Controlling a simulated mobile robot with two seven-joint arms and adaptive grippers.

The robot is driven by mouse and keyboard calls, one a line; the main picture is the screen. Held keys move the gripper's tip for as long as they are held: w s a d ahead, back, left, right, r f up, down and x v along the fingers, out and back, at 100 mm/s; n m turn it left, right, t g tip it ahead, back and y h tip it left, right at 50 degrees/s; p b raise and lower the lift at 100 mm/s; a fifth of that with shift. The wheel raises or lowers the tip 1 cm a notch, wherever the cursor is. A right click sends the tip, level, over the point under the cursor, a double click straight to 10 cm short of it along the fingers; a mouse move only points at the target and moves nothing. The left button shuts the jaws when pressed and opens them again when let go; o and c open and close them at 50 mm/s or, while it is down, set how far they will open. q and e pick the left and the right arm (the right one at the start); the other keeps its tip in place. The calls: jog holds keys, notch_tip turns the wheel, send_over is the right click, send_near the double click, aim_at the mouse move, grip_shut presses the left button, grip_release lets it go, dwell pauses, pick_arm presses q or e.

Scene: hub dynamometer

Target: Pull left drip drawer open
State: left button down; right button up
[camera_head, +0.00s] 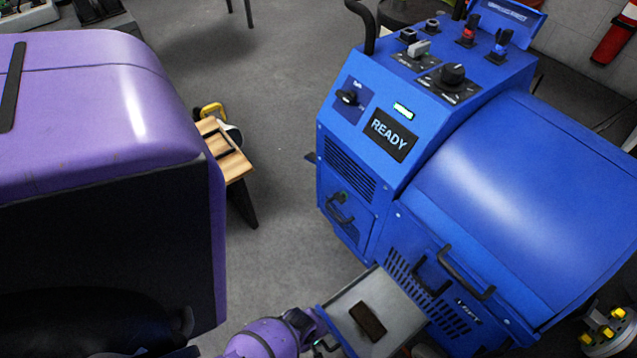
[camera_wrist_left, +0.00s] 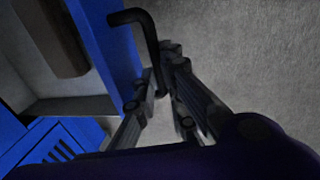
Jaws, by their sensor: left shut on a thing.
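The left drip drawer (camera_head: 402,312) stands out from the lower front of the blue machine (camera_head: 350,225), its grey inside showing in the head view. A dark brown block (camera_head: 367,321) lies in it; it also shows in the left wrist view (camera_wrist_left: 52,38). The drawer's blue front panel (camera_wrist_left: 104,40) carries a black bent handle (camera_wrist_left: 146,28). My left gripper (camera_wrist_left: 158,72) is shut on this handle, outside the panel. In the head view the left gripper (camera_head: 322,346) is at the bottom edge, partly cut off. My right gripper is out of view.
The machine has a black handle (camera_head: 466,275) on its front beside the drawer, and a panel reading READY (camera_head: 390,135). A wooden-topped stand (camera_head: 228,155) is at left centre. Grey floor (camera_head: 285,225) is clear between it and the machine.

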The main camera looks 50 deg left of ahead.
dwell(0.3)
pick_arm(q)
jog(key=c, duration=1.9)
grip_release()
jog(key=shift+s, duration=0.1)
jog(key=shift+o, duration=0.2)
notch_tip(320, 180, up, 7)
jog(key=s, duration=0.1)
jog(key=shift+s+r, duration=0.15)
jog(key=shift+s, duration=0.1)
